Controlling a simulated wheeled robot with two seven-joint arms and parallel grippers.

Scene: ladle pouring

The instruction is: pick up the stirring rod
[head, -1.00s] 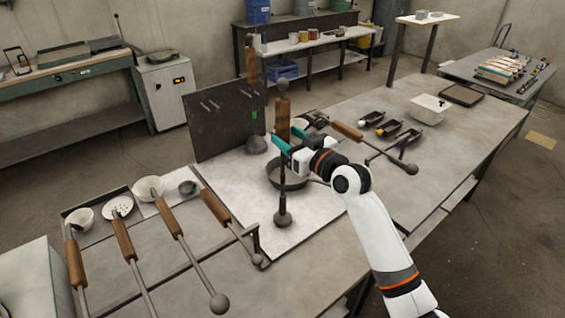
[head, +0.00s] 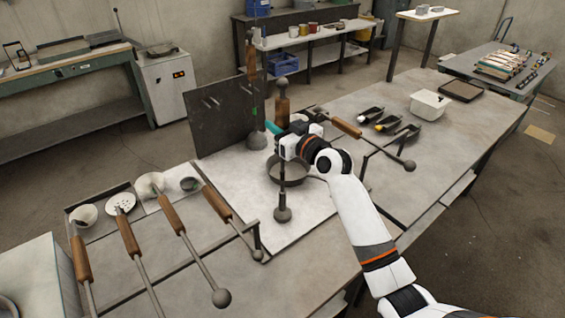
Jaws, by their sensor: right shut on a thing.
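The stirring rod (head: 282,104) stands upright in the head view, with a brown wooden handle, a dark knob on top and a dark ball at its lower end. My right gripper (head: 278,131), with teal fingertips, is shut on it at the lower part of the handle. The gripper hides part of the rod. The ball appears in front of the dark round pan (head: 289,171), over the white mat (head: 245,190); I cannot tell whether it touches the mat. My left gripper is out of view.
A wooden-handled tool (head: 346,127) rests on a rack to the right. Black scoops (head: 371,116) and a white tub (head: 428,105) sit farther right.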

